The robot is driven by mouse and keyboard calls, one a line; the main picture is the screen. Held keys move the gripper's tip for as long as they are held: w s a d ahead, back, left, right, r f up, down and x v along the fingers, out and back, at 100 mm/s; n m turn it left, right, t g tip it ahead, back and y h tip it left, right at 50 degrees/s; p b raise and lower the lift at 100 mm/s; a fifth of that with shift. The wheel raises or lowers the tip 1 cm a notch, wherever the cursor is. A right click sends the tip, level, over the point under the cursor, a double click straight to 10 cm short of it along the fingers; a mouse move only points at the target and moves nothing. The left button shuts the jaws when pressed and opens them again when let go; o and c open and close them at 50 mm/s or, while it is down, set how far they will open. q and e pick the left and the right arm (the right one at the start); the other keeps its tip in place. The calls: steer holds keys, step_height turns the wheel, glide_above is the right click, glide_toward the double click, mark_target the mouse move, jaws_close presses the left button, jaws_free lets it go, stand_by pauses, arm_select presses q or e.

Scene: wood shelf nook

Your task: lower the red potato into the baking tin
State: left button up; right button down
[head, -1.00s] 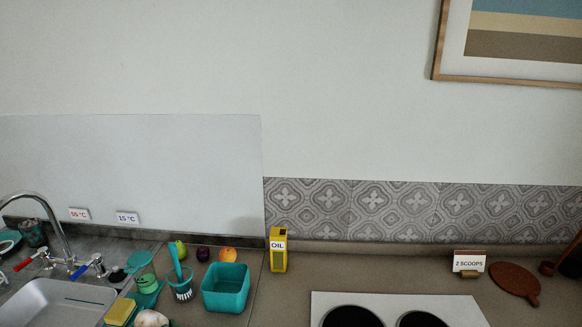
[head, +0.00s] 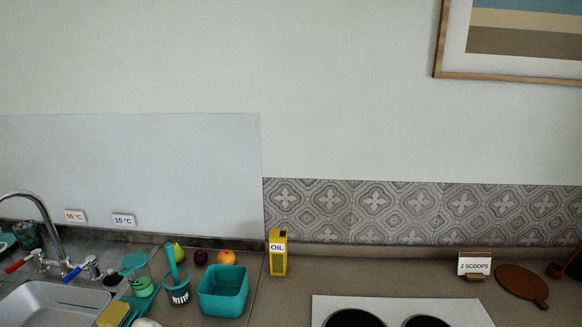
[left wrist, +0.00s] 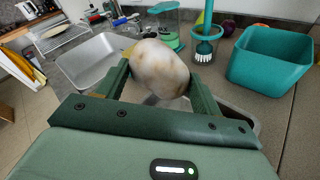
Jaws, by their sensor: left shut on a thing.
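My left gripper (left wrist: 158,82) is shut on a pale, rounded, brown-mottled thing (left wrist: 160,65) in the left wrist view, its fingers on either side of it. Only the top of this thing (head: 147,323) shows at the bottom edge of the head view. It looks whitish, not red, and I see no red potato. A teal square-walled container (head: 222,306) stands on the counter to its right; it also shows in the left wrist view (left wrist: 270,75). I cannot tell whether this is the baking tin. The held thing is apart from that container. My right gripper is not in view.
A steel sink (head: 50,305) lies at the left, with a yellow sponge (head: 113,314) at its right. A green-lidded jar (head: 142,284) and a cup with a brush (head: 178,294) stand between sink and container. Fruit (head: 226,257) lies behind. An oil box (head: 278,253) and hob (head: 335,305) are right.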

arm_select(q)
steer(key=shift+w+a, duration=0.2)
steer(key=shift+w, duration=0.05)
steer(key=shift+f, duration=0.15)
steer(key=shift+f+b, duration=0.35)
steer(key=shift+f, duration=0.5)
steer(key=shift+f+b, duration=1.05)
steer(key=shift+f, duration=0.7)
stand_by(0.9)
steer(key=o, duration=1.1)
steer(key=shift+s, duration=0.15)
